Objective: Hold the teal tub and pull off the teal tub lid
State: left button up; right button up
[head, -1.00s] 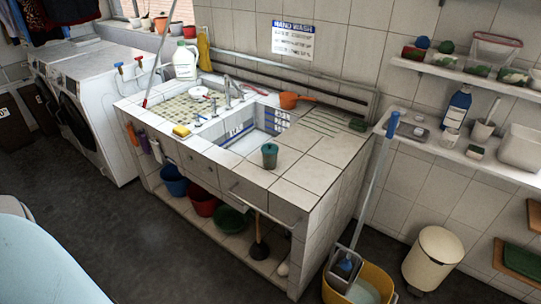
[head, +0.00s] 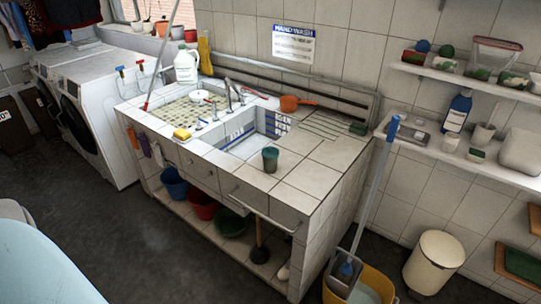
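A small teal tub (head: 270,161) stands upright on the tiled counter, to the right of the sink basin and near the counter's front edge. Its darker top (head: 270,152) looks like the lid, seated on it; it is too small to make out a seam. Neither of my grippers is in the head view, and nothing touches the tub.
The tiled counter (head: 308,180) is clear around the tub. A mop (head: 375,190) in a yellow bucket (head: 375,285) stands at the counter's right end.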

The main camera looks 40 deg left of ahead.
aim_at(269, 153)
jog(key=i+j, duration=0.1)
jog(key=j, duration=0.3)
jog(key=i+j, duration=0.15)
jog(key=j, duration=0.25)
jog(key=i+j, duration=0.1)
jog(key=j, duration=0.3)
jog(key=i+j, duration=0.15)
jog(key=j, duration=0.25)
